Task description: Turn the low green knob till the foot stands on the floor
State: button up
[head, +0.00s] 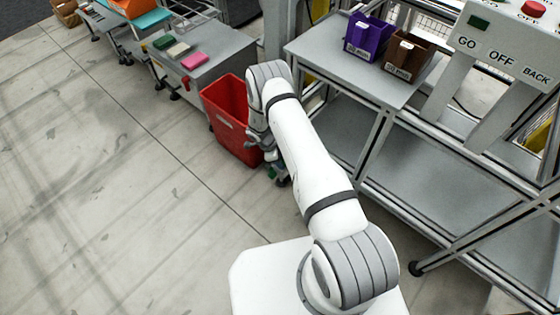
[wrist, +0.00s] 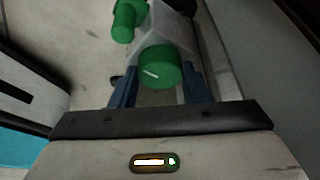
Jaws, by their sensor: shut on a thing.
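The low green knob (wrist: 160,66) is round, with a pale mark on its face, and sits between my gripper's blue fingers in the wrist view. My gripper (wrist: 160,90) is shut on it. A second green knob (wrist: 128,20) shows just beyond, at upper left, on a pale grey fixture (wrist: 176,25). In the head view my gripper (head: 268,158) is low beside the red bin, with a bit of green (head: 270,173) under it. A small dark foot (head: 283,182) shows below there. Whether it touches the floor cannot be told; my arm hides most of the fixture.
A red bin (head: 228,108) stands close left of my gripper. A grey table (head: 318,46) holds a purple bin (head: 368,36) and a brown bin (head: 408,57). A control panel (head: 510,45) stands at right. The floor (head: 110,180) at left is clear.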

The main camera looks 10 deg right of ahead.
jog(key=shift+s+d+m, duration=0.1)
jog(key=shift+s+m, duration=0.05)
jog(key=shift+m, duration=0.35)
jog(key=o, duration=0.7)
